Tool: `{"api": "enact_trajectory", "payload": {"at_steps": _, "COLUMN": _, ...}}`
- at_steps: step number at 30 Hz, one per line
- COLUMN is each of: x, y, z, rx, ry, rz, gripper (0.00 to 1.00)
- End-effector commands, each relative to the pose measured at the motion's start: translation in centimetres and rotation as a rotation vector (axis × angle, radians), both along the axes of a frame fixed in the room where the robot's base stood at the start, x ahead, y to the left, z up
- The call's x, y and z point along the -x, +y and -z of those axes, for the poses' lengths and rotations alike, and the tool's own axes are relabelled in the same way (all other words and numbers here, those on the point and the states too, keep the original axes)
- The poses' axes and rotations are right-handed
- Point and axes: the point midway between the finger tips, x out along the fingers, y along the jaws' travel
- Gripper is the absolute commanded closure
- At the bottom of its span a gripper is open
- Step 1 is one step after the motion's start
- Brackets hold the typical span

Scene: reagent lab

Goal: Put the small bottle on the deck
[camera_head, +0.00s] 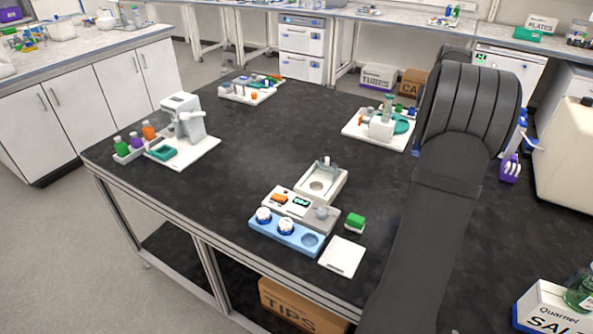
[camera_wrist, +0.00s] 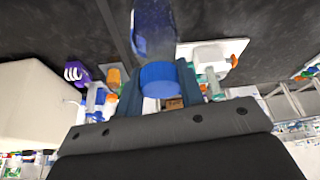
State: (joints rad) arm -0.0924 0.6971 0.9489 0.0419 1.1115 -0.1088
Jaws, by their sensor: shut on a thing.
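My gripper (camera_wrist: 158,95) shows in the wrist view, shut on a small bottle (camera_wrist: 152,30) with a dark blue, glassy body and a brighter blue cap. The fingers sit on either side of the cap end. The bottle body reaches up out of the top of the picture. In the head view my arm hides the gripper and bottle. A likely deck is the light blue tray (camera_head: 272,230) near the table's front edge; it holds two white-and-blue round items and has an empty round recess at its right.
A grey panel (camera_head: 301,207) and white unit (camera_head: 321,182) stand behind the tray. A white pad (camera_head: 342,256) and green block (camera_head: 355,221) lie to its right. White stations stand at left (camera_head: 190,150), back (camera_head: 250,95) and right (camera_head: 380,128). The table's middle is clear.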

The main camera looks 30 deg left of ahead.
Motion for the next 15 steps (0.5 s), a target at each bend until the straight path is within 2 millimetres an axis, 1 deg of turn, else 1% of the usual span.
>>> {"api": "enact_trajectory", "payload": {"at_steps": 1, "x": 0.5, "y": 3.2, "z": -0.1, "rx": -0.001, "ry": -0.001, "rz": -0.052, "gripper": 1.00}}
{"api": "enact_trajectory", "payload": {"at_steps": 2, "x": 0.8, "y": 4.9, "z": -0.1, "rx": -0.002, "ry": -0.002, "rz": -0.079, "gripper": 1.00}}
{"api": "enact_trajectory", "payload": {"at_steps": 3, "x": 1.2, "y": 7.0, "z": -0.1, "rx": -0.001, "ry": -0.002, "rz": -0.117, "gripper": 1.00}}
{"api": "enact_trajectory", "payload": {"at_steps": 5, "x": 2.0, "y": 10.2, "z": 0.0, "rx": 0.000, "ry": -0.002, "rz": -0.173, "gripper": 1.00}}
{"api": "enact_trajectory", "payload": {"at_steps": 6, "x": 2.6, "y": 12.3, "z": 0.0, "rx": -0.001, "ry": -0.003, "rz": -0.209, "gripper": 1.00}}
{"api": "enact_trajectory", "payload": {"at_steps": 8, "x": 3.7, "y": 15.4, "z": -0.1, "rx": -0.001, "ry": -0.004, "rz": -0.266, "gripper": 1.00}}
{"api": "enact_trajectory", "payload": {"at_steps": 9, "x": 4.4, "y": 17.5, "z": -0.1, "rx": -0.001, "ry": -0.004, "rz": -0.302, "gripper": 1.00}}
{"api": "enact_trajectory", "payload": {"at_steps": 11, "x": 5.7, "y": 20.5, "z": -0.1, "rx": -0.002, "ry": -0.005, "rz": -0.357, "gripper": 1.00}}
{"api": "enact_trajectory", "payload": {"at_steps": 12, "x": 6.5, "y": 22.3, "z": -0.1, "rx": -0.002, "ry": -0.006, "rz": -0.391, "gripper": 1.00}}
{"api": "enact_trajectory", "payload": {"at_steps": 15, "x": 8.5, "y": 26.1, "z": -0.1, "rx": -0.003, "ry": -0.008, "rz": -0.464, "gripper": 1.00}}
